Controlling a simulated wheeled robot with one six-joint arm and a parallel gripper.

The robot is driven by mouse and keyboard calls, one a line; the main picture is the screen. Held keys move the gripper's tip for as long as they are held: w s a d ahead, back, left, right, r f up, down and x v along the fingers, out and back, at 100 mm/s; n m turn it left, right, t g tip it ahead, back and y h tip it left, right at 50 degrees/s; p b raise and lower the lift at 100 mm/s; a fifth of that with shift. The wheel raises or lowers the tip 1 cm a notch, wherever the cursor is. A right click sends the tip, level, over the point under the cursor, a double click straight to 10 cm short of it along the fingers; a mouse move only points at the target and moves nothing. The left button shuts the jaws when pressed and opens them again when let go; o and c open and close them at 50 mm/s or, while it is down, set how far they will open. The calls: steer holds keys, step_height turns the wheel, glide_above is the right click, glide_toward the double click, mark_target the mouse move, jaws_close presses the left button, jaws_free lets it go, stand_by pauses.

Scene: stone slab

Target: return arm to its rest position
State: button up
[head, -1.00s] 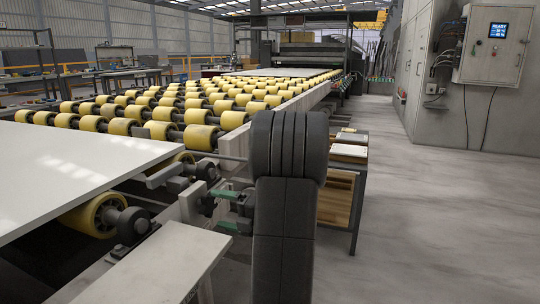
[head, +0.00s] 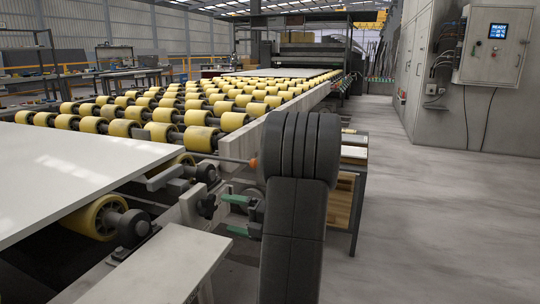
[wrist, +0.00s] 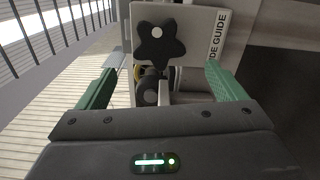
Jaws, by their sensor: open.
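My arm stands upright in the middle of the head view. My gripper (head: 234,215) shows at its left side, with green fingers pointing left toward a black star knob (head: 207,205) on the side of the roller line. In the wrist view my gripper (wrist: 163,65) is open, its green fingers spread wide. The star knob (wrist: 157,44) is ahead between them on a pale plate (wrist: 195,30) with partly visible lettering reading "DE GUIDE". Nothing is seen held in the fingers. My arm hides part of the line's side and the bench behind it.
A white slab (head: 75,165) lies on the yellow rollers (head: 160,131) at left. A pale board (head: 165,265) is at front left. A rod with an orange tip (head: 253,164) ends close to my arm. A low bench (head: 345,200) stands behind; floor at right is clear.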

mark_target(211, 205)
steer(key=b+x, duration=0.2)
steer(key=x, duration=0.6)
steer(key=shift+a+f, duration=0.1)
steer(key=shift+a, duration=0.15)
steer(key=shift+w+d+m, duration=0.1)
steer(key=shift+m, duration=0.6)
steer(key=m, duration=0.3)
steer(key=shift+r, duration=0.25)
steer(key=m, duration=0.4)
steer(key=shift+r+m+p, duration=0.25)
steer(key=shift+m+p, duration=0.15)
steer(key=m+p, duration=0.2)
steer(key=m, duration=0.1)
steer(key=m+p, duration=0.1)
steer(key=shift+w+r+m+p, duration=0.2)
steer(key=shift+r+m+p, duration=0.1)
steer(key=shift+m, duration=0.1)
steer(key=m+p, duration=0.1)
steer(key=m, duration=0.1)
steer(key=m+p, duration=0.2)
steer(key=shift+w+d+f, duration=0.1)
steer(key=shift+w+f, duration=0.05)
steer(key=shift+f, duration=0.05)
